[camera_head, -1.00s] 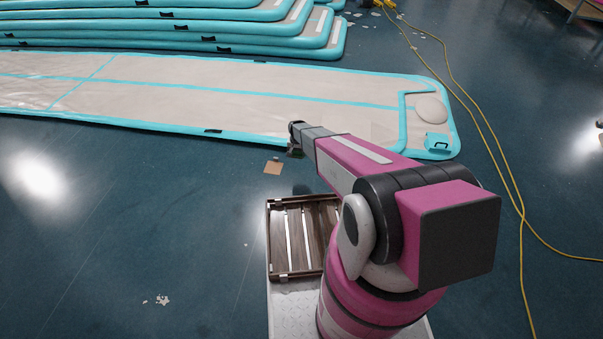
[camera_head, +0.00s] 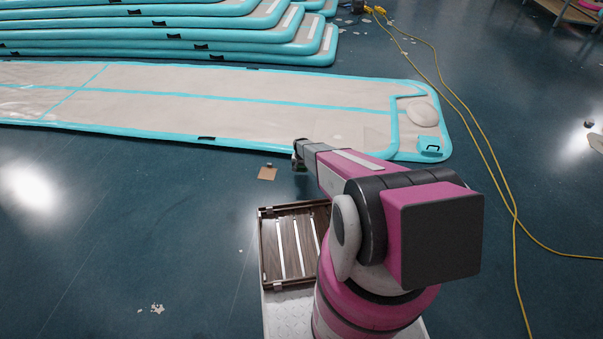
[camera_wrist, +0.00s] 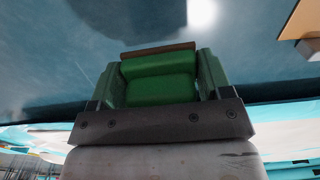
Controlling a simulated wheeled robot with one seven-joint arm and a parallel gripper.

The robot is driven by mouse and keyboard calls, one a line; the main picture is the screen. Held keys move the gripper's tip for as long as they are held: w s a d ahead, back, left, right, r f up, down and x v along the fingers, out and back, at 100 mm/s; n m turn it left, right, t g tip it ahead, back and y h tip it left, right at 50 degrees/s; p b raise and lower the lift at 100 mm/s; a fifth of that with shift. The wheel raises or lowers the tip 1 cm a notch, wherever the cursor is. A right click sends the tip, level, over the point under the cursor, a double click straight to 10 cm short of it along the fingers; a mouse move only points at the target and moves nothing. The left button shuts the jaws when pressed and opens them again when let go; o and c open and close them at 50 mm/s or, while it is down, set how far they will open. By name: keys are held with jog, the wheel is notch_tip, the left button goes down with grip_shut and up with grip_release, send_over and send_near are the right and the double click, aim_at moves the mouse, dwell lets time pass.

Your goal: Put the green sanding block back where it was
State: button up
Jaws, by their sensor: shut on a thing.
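The green sanding block (camera_wrist: 158,82) fills the space between the two fingers of my gripper (camera_wrist: 156,75) in the wrist view. The fingers are shut on its sides, and a brown strip shows along its far edge. In the head view my gripper (camera_head: 298,160) is held out over the dark floor, close to the near edge of the long inflatable track (camera_head: 230,110). The block is too small and too covered by the arm to make out clearly there.
A slatted wooden tray (camera_head: 262,250) is on my base. Stacked inflatable tracks (camera_head: 180,45) lie at the back. A yellow cable (camera_head: 485,165) runs along the right. The floor at left is mostly clear.

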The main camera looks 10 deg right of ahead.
aim_at(302, 174)
jog(key=shift+w+d+f, duration=0.2)
jog(key=shift+d+f, duration=0.1)
jog(key=shift+d, duration=0.05)
jog(key=shift+f, duration=1.85)
jog(key=shift+f, duration=0.15)
jog(key=o, duration=0.8)
jog(key=shift+o, duration=0.2)
